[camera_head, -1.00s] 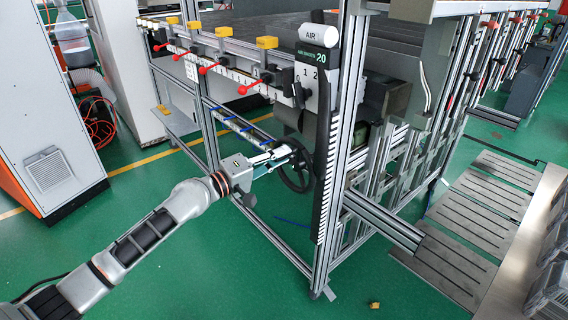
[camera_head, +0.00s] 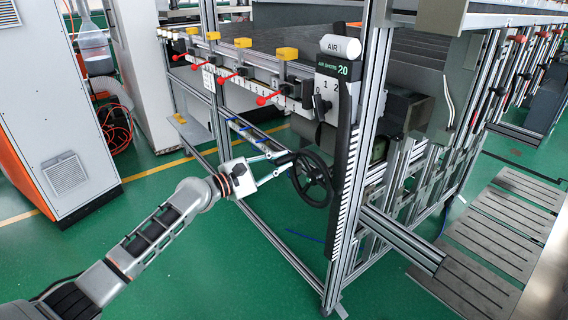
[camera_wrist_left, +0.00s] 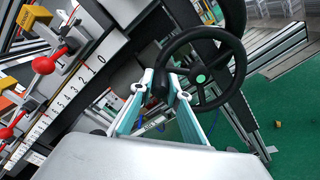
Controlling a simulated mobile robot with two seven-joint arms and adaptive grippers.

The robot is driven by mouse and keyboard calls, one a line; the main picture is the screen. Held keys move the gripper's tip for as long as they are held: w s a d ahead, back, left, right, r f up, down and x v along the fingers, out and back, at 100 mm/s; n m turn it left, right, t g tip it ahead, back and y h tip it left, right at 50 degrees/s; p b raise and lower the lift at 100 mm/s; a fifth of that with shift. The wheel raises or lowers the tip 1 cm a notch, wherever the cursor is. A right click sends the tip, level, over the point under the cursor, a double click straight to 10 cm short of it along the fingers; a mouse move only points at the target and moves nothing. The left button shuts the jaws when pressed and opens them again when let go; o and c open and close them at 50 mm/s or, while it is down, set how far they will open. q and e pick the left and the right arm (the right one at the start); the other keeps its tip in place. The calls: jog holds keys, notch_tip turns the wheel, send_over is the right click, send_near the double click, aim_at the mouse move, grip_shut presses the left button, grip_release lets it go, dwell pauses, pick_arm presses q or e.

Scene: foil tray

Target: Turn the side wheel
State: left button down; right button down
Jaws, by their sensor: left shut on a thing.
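The side wheel (camera_head: 311,179) is a black spoked handwheel on the near side of the metal frame, below the scale. In the left wrist view the wheel (camera_wrist_left: 201,78) shows at upper right, with a green hub centre. My left gripper (camera_head: 289,161) reaches in from the left to the wheel's left edge. In the left wrist view my left gripper (camera_wrist_left: 166,86) has its fingertips closed about a dark part at the wheel's near left rim. Whether that part is the rim or a handle on it is hard to tell. My right gripper is not in view.
A striped black post (camera_head: 340,185) stands just right of the wheel. Red-knobbed levers (camera_head: 264,99) and a numbered scale (camera_head: 250,90) run above. A white cabinet (camera_head: 58,110) stands at left. The green floor (camera_head: 200,270) in front is clear.

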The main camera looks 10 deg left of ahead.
pick_arm(q)
jog(key=n, duration=0.1)
jog(key=w+a+f+n, duration=0.1)
jog(key=f+n, duration=0.1)
jog(key=n, duration=0.1)
jog(key=shift+w+a+b, duration=0.25)
jog(key=shift+b, duration=0.1)
notch_tip(320, 180, down, 6)
jog(key=n, duration=0.8)
jog(key=shift+w+a+b, duration=0.35)
jog(key=shift+w+a, duration=0.05)
jog(key=shift+a, duration=0.05)
jog(key=shift+f+n, duration=0.1)
jog(key=shift+n, duration=0.2)
jog(key=c, duration=1.9)
grip_release()
jog(key=v, duration=1.2)
